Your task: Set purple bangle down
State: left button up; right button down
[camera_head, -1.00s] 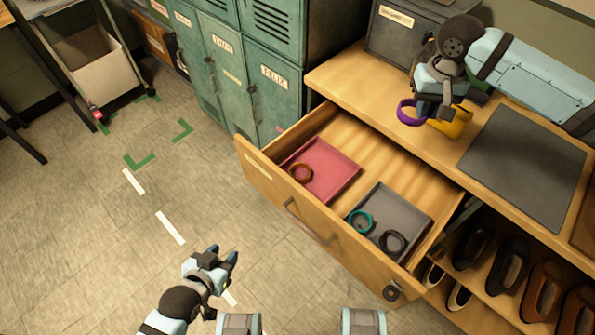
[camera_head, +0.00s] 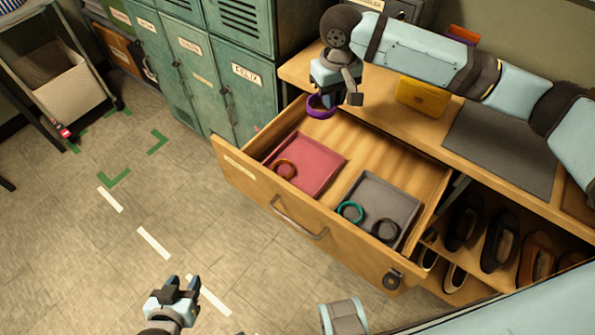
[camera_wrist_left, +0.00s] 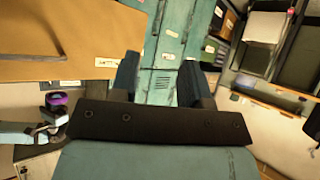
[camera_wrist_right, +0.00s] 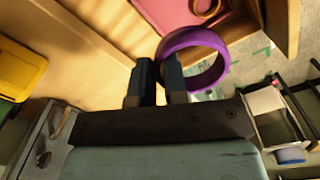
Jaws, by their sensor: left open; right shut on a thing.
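The purple bangle (camera_head: 321,106) is held by my right gripper (camera_head: 338,98), above the back edge of the open drawer (camera_head: 270,215). In the right wrist view the bangle (camera_wrist_right: 192,57) is pinched at the fingertips of my right gripper (camera_wrist_right: 160,80). In the drawer, an orange-brown bangle (camera_head: 285,170) lies on a pink tray (camera_head: 318,165). A teal bangle (camera_head: 350,212) and a black bangle (camera_head: 385,231) lie on a grey tray (camera_head: 385,195). My left gripper (camera_head: 183,285) is open and empty above the floor, in front of the drawer.
A yellow pouch (camera_head: 424,97) and a dark grey mat (camera_head: 500,145) lie on the bench top. Shoes (camera_head: 500,240) stand on the shelf below. Green lockers (camera_head: 235,85) stand behind the drawer. The drawer's back part behind the grey tray is bare.

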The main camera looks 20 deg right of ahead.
jog(key=s+a+f+n+b, duration=0.1)
jog(key=a+f+n+b, duration=0.25)
jog(key=f, duration=0.35)
jog(key=b, duration=0.5)
send_over(311, 181)
notch_tip(311, 181, down, 16)
notch_tip(311, 181, down, 4)
jog(key=shift+r+b, duration=0.1)
jog(key=shift+b, duration=0.2)
jog(key=shift+f, duration=0.3)
pick_arm(q)
jog(key=f, duration=0.2)
jog(key=w+d+f, duration=0.1)
jog(key=shift+d+t+h, duration=0.1)
jog(key=shift+t+h, duration=0.3)
jog(key=shift+s, duration=0.1)
